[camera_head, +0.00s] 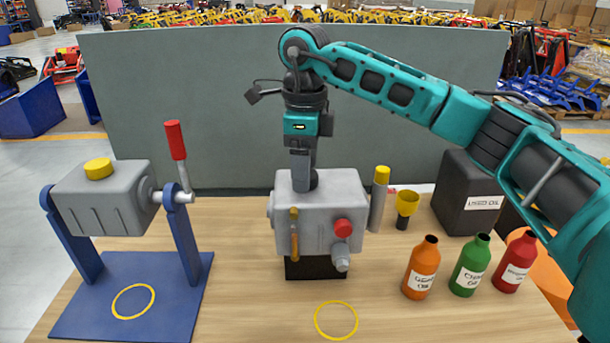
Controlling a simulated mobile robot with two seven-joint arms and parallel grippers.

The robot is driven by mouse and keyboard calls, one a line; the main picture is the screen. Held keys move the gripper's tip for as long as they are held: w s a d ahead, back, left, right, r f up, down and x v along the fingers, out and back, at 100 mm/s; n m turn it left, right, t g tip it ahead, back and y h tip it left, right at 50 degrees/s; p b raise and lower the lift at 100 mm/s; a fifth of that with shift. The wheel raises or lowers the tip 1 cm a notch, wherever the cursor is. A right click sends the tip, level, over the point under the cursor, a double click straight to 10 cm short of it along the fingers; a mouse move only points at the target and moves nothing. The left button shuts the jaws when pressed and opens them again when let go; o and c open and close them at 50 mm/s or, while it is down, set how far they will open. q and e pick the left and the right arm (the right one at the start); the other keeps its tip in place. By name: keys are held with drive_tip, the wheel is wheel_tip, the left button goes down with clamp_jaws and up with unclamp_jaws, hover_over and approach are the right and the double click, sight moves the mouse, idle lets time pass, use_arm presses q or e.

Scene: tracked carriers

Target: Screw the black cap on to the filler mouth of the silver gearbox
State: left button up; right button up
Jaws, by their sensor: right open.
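The silver gearbox (345,213) stands upright on a black base in the middle of the table. A red knob and a grey fitting are on its front, and a yellow-topped lever is at its front left. My right gripper (304,178) points straight down at the top of the gearbox. It is open, though its fingers look close together from here. A small dark piece (314,181) at the fingertips, on the gearbox top, looks like the black cap. The filler mouth is hidden, and I cannot tell how the cap sits. My left gripper is out of view.
A grey gearbox (98,197) with a yellow cap and red-handled crank hangs in a blue stand (75,297) at left. A yellow-topped grey cylinder (379,200), yellow funnel (407,203), dark used-oil can (463,196) and orange, green and red bottles stand right.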

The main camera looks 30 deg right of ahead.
drive_tip(key=n, duration=0.8)
drive_tip(key=shift+c, duration=0.2)
drive_tip(key=c, duration=0.8)
drive_tip(key=m, duration=0.5)
drive_tip(key=shift+c, duration=0.2)
drive_tip(key=m, duration=0.4)
drive_tip(key=shift+m, duration=0.3)
